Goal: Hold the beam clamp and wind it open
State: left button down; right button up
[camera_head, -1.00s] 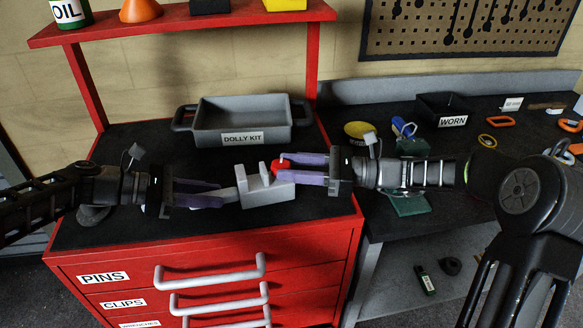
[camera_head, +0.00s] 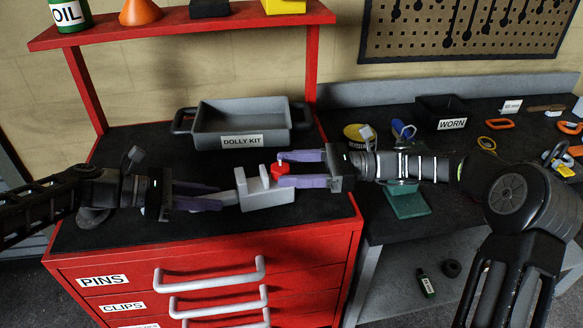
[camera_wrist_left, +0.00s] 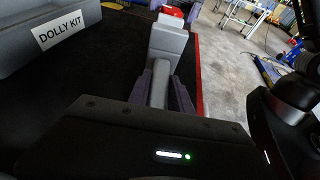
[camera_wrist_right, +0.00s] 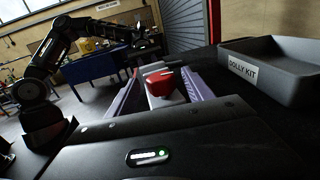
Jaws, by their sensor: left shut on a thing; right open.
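The beam clamp (camera_head: 263,193) is a grey block with upright jaws, a grey handle bar on its left and a red knob (camera_head: 278,172) on its right. It is over the red cabinet's black top. My left gripper (camera_head: 228,199) is shut on the clamp's handle bar; the bar also shows between its fingers in the left wrist view (camera_wrist_left: 159,84). My right gripper (camera_head: 280,169) is open, its purple fingers on either side of the red knob. In the right wrist view the knob (camera_wrist_right: 159,82) sits between the spread fingers, with a gap at each side.
A grey dolly kit tray (camera_head: 242,121) stands behind the clamp. To the right, a dark bench holds a black WORN bin (camera_head: 442,112), a yellow tin (camera_head: 357,132) and orange rings (camera_head: 499,124). Red drawers (camera_head: 210,285) with grey handles are below.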

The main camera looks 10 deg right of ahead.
jog(key=shift+r, duration=0.15)
notch_tip(320, 180, up, 10)
dwell(0.5)
jog(key=s+d+f+h, duration=0.1)
jog(key=d+f+h, duration=0.3)
jog(key=d, duration=0.6)
jog(key=shift+f+g, duration=0.3)
jog(key=shift+f, duration=0.25)
